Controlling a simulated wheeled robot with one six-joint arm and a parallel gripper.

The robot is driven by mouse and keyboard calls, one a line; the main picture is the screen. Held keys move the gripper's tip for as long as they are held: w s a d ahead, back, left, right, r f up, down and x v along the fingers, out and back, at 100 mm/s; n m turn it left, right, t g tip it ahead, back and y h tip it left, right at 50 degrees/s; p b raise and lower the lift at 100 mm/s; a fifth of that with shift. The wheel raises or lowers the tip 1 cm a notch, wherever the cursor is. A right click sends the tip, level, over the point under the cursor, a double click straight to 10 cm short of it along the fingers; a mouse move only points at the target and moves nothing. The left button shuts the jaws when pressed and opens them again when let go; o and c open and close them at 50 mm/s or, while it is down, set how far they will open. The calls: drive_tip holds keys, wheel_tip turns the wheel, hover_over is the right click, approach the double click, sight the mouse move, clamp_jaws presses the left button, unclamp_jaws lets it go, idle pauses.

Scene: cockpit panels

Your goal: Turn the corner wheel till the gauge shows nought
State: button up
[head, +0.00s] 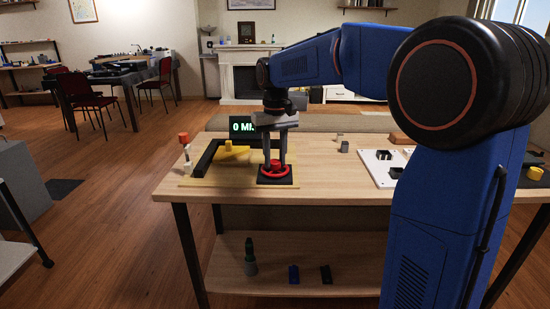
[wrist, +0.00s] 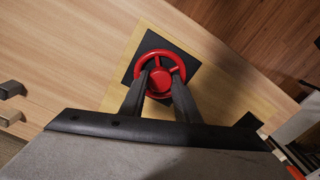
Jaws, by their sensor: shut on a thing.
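A red wheel (head: 275,172) sits flat on a black square base at the front right corner of a yellowish board (head: 225,183) on the table. It also shows in the wrist view (wrist: 174,59), with its spokes and hub visible. My gripper (head: 275,158) points straight down over the wheel, its fingers shut on the wheel's middle part; in the wrist view its two fingers (wrist: 160,88) reach inside the rim.
A black frame with a yellow piece (head: 230,152) lies on the board left of the wheel. A white panel (head: 382,169) with black parts lies right. Clear wood lies right of the wheel.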

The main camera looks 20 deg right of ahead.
sight(275, 161)
drive_tip(key=shift+n, duration=0.7)
drive_tip(key=o, duration=1)
drive_tip(key=shift+o, duration=0.2)
wheel_tip(275, 161, up, 18)
drive_tip(key=shift+f, duration=0.25)
